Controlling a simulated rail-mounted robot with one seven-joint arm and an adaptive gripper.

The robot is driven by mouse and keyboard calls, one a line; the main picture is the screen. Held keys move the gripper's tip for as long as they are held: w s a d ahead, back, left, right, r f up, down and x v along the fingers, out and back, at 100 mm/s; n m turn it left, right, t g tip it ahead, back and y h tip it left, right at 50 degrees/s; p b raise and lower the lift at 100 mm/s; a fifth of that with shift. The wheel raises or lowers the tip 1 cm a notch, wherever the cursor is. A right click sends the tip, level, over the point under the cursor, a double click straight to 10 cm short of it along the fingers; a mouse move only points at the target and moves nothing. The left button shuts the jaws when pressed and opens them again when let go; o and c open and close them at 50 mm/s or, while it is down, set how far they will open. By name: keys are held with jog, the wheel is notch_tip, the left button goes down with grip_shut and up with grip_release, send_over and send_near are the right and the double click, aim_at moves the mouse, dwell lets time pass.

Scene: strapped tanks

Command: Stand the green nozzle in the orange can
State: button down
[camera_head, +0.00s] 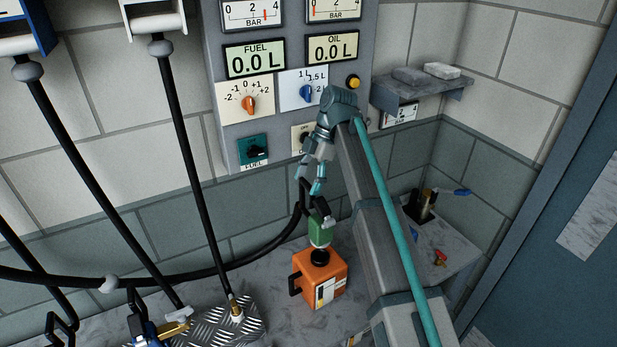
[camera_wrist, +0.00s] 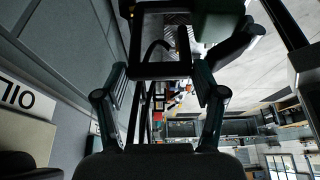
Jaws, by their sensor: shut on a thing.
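The green nozzle (camera_head: 319,231) is upright, directly above the orange can (camera_head: 331,285). Its lower end meets the black neck (camera_head: 320,257) on top of the can; I cannot tell how far the spout is inside. A black hose runs from the nozzle to the left. My gripper (camera_head: 310,188) is shut on the nozzle's black upper part, above the green body. In the wrist view, my two fingers (camera_wrist: 161,95) stand either side of the nozzle's black handle loop (camera_wrist: 160,68), and a dark green part (camera_wrist: 218,22) shows at the top.
The orange can stands on a grey bench. To its left are a tread plate (camera_head: 205,326) with a brass-ended hose and a blue nozzle (camera_head: 142,330). Behind is a gauge panel (camera_head: 232,110) with knobs. A wall shelf (camera_head: 420,92) and a dark holder (camera_head: 421,207) are at right.

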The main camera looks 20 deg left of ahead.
jog(key=shift+f+b, duration=0.65)
jog(key=shift+f, duration=1.05)
jog(key=shift+f+b, duration=0.6)
jog(key=shift+f, duration=0.75)
dwell(0.4)
grip_release()
jog(key=shift+r, duration=0.1)
jog(key=shift+w+d+r, duration=0.15)
jog(key=shift+w+d, duration=1.2)
jog(key=shift+w, duration=0.25)
jog(key=shift+w+d+r, duration=0.15)
jog(key=shift+w+d, duration=1.2)
jog(key=shift+w, duration=0.2)
jog(key=shift+w+d+r, duration=0.15)
jog(key=shift+w+d, duration=1.2)
jog(key=shift+w, duration=0.25)
